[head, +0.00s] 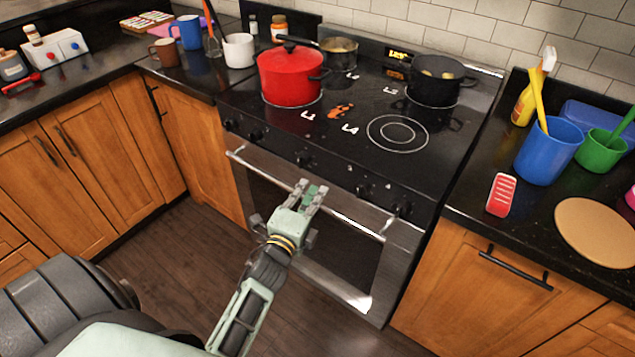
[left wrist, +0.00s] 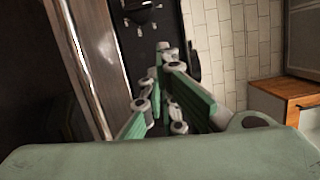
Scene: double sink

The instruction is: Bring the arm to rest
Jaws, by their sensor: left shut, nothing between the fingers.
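My left gripper (head: 313,190) is in front of the stove (head: 337,155), over the top part of the oven door and close to its handle (head: 306,198). Its fingers point toward the stove front and are shut with nothing between them. In the left wrist view my left gripper (left wrist: 164,52) shows its fingertips together, with the oven handle (left wrist: 80,62) to the left of them. Whether the gripper touches the oven front cannot be told. My right gripper is not in view.
A red pot (head: 287,76) and a black pot (head: 436,82) stand on the cooktop. A blue container (head: 547,152) and a round board (head: 597,232) are on the right counter. Mugs stand on the left counter. The wooden floor (head: 165,250) left of the arm is clear.

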